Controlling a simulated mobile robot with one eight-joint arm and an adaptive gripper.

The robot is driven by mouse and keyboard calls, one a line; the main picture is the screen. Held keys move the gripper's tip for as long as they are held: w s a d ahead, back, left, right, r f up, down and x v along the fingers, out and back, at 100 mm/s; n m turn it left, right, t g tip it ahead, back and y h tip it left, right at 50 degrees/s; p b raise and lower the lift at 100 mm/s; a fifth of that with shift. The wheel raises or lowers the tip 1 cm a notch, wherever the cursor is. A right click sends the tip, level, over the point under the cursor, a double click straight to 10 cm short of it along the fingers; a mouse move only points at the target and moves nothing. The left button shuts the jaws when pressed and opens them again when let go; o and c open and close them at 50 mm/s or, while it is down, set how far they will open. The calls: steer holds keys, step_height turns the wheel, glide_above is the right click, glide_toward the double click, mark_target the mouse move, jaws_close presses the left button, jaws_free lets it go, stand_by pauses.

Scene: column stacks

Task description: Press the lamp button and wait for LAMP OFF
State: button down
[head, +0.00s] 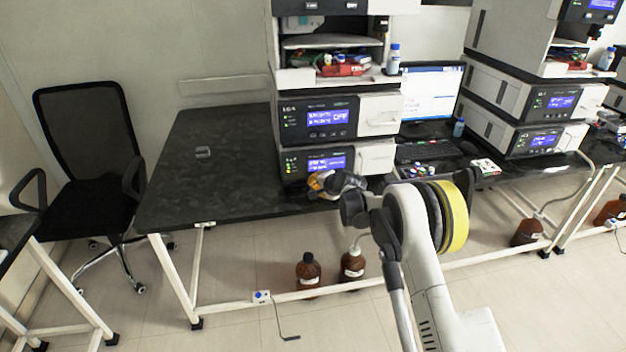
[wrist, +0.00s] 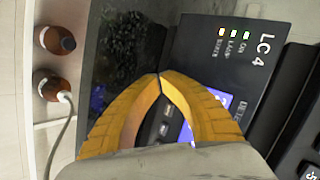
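My gripper (head: 322,184) is in front of the lower module (head: 290,166) of the left instrument stack. In the wrist view its yellow fingers (wrist: 159,76) meet at the tips, with nothing seen between the tips. The module's dark panel, marked LC 4 (wrist: 262,50), lies behind them with several lit indicators (wrist: 234,34). Its blue display (wrist: 222,99) is partly hidden by a finger. Small grey buttons (wrist: 166,120) show between the fingers. I cannot tell which is the lamp button or whether the tips touch the panel. The upper module's display (head: 328,118) appears to read OFF.
Brown bottles (head: 308,270) stand below the bench. A monitor (head: 432,92) and keyboard (head: 425,149) are right of the stack. A black chair (head: 88,150) stands at left.

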steer(key=shift+w, duration=0.3)
steer(key=shift+s, duration=0.1)
stand_by(0.4)
steer(key=shift+s+d, duration=0.15)
steer(key=shift+s, duration=0.55)
steer(key=shift+s, duration=0.15)
steer(key=shift+s+d+b, duration=0.15)
steer(key=shift+s+d, duration=0.1)
steer(key=shift+s, duration=0.5)
steer(key=shift+s+d+b, duration=0.1)
steer(key=shift+s+d, duration=0.1)
steer(key=shift+s, duration=0.6)
steer(key=shift+s+d+b, duration=0.15)
steer(key=shift+s+d, duration=0.1)
steer(key=shift+s, duration=0.5)
stand_by(4.0)
